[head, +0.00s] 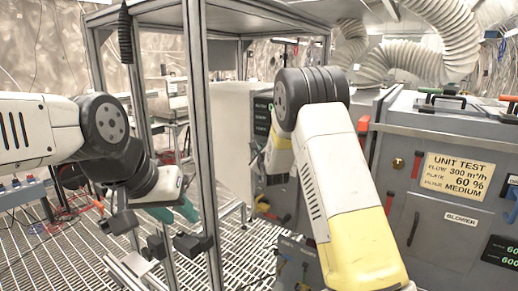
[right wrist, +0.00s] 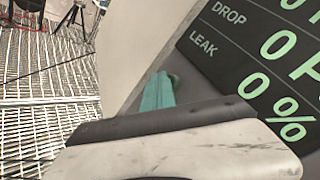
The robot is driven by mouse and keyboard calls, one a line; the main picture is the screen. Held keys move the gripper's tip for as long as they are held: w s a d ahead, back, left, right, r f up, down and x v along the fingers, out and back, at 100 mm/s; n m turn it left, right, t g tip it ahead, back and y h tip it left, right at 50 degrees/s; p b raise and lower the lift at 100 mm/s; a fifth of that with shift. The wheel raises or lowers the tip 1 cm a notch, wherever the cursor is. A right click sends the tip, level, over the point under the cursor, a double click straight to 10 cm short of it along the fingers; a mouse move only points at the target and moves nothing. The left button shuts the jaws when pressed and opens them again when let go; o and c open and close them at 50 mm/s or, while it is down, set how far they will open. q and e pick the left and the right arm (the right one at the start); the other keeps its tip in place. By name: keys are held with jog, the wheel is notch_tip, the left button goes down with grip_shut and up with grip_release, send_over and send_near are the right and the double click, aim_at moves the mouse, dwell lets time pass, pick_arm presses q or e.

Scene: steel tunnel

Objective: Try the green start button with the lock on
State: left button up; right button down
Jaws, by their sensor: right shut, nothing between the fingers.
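I cannot pick out a green start button or its lock in either view. The grey test unit (head: 400,210) stands at the right, with a "UNIT TEST" label (head: 459,176) and a "BLOWER" label.
A metal frame post (head: 202,130) stands between my two arms. Red handles (head: 417,165) and a brass knob (head: 398,163) are on the unit's face. White ducts (head: 445,30) run overhead. The grating floor (head: 60,240) at lower left has cables on it.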

jog(key=shift+w+d, duration=0.1)
dwell(0.3)
jog(key=shift+w+d, duration=0.2)
jog(key=shift+w, duration=0.05)
jog(key=shift+s, duration=0.15)
jog(key=shift+s+a, duration=0.15)
dwell(0.4)
jog(key=s+a, duration=0.3)
jog(key=s, duration=0.2)
jog(key=shift+a, duration=0.3)
dwell(0.4)
